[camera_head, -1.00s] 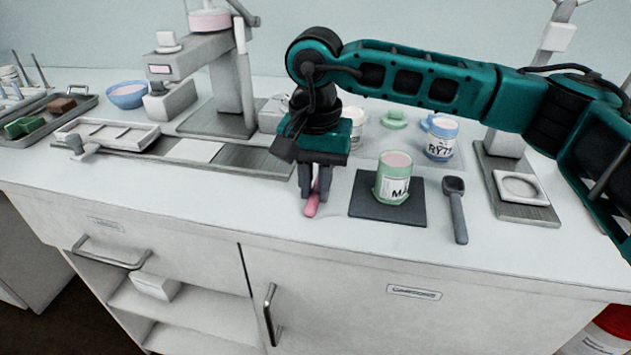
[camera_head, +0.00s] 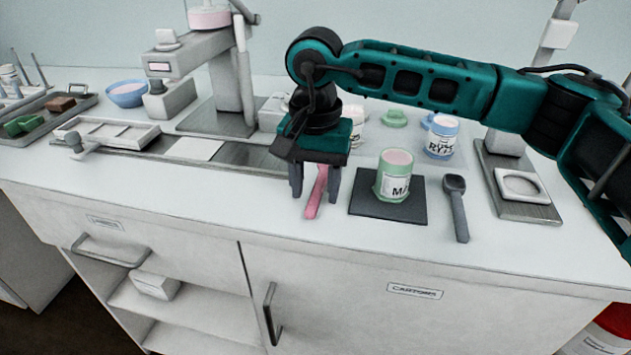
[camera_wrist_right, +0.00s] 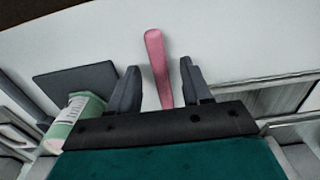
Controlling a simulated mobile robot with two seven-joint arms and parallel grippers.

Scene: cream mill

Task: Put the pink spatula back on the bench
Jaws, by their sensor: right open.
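The pink spatula (camera_head: 316,194) lies on the white bench (camera_head: 250,212), left of the dark square mat. My right gripper (camera_head: 315,188) is open above it, one finger on each side of the spatula and apart from it. In the right wrist view the spatula (camera_wrist_right: 157,62) runs between the open fingers of the gripper (camera_wrist_right: 157,78), with a gap on both sides. Its far end is hidden under the gripper body. My left gripper is not in view.
A green labelled cup (camera_head: 394,178) stands on the dark mat (camera_head: 400,211) just right of the gripper. A dark scoop (camera_head: 457,208) lies further right. A metal plate with a press (camera_head: 226,117) is at left. The bench front strip is clear.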

